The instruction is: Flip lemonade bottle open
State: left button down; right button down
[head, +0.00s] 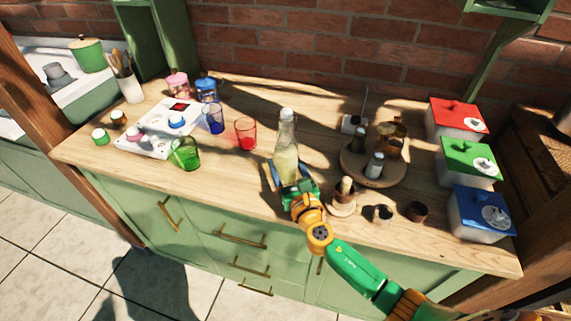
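The lemonade bottle (287,163) is clear glass with pale yellow liquid and a whitish stopper (287,114) on top. It is upright near the table's front edge, in the middle of the head view. The stopper appears seated on the neck. My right gripper (287,178) is at the bottle's lower part, with a blue finger to the left of the glass. The gripper body hides the bottle's base, so I cannot tell whether the fingers press on it. My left gripper is not in view.
Red (246,134), blue (213,118) and green (185,153) glasses stand left of the bottle. A round wooden tray (352,168) with jars is to the right, with small wooden pots in front. Red, green and blue lidded boxes (458,118) line the right end.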

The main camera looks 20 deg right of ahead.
grip_release()
jog(key=shift+s, duration=0.15)
jog(key=s, duration=0.7)
